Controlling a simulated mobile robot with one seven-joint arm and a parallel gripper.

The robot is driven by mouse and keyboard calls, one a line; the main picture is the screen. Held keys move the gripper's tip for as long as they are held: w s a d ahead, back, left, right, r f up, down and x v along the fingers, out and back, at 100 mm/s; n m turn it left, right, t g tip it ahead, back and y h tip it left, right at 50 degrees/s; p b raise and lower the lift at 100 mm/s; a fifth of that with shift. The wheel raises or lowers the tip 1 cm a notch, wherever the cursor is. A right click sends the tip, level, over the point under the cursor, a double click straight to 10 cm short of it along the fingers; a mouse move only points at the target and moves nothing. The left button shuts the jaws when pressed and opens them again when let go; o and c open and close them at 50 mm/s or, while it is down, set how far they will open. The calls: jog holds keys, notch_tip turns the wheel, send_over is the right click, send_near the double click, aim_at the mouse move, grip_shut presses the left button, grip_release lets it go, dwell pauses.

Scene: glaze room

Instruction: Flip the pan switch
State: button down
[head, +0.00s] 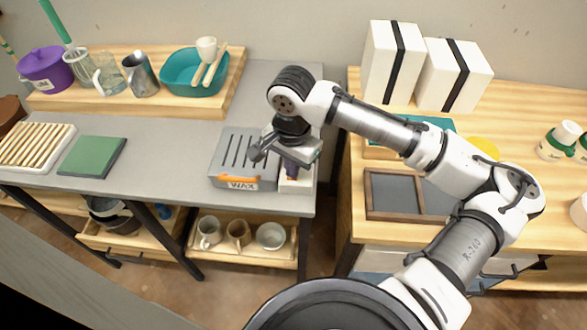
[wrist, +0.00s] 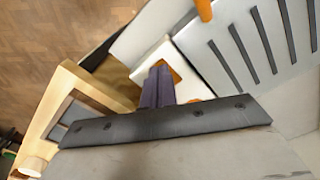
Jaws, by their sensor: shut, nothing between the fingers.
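The wax pan (head: 228,158) is a grey slotted box with an orange handle and a WAX label, near the right end of the grey table. It also shows in the wrist view (wrist: 215,55). A white switch box (head: 297,186) stands against its right side. In the wrist view the switch box (wrist: 190,55) has orange parts on its top, partly hidden by my fingers. My gripper (wrist: 155,88) is shut and empty, its dark fingers pointing down at the switch box. I cannot tell whether they touch the switch. In the head view my gripper (head: 290,168) hides most of the switch box top.
A green pad (head: 92,157) and a slatted rack (head: 35,147) lie left on the grey table. A raised wooden shelf behind holds a purple pot (head: 45,68) and teal basin (head: 190,75). A gap separates the wooden table (head: 480,235) at right, with framed dark panels (head: 393,191).

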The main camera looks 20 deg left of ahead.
jog(key=shift+r+p, duration=3.45)
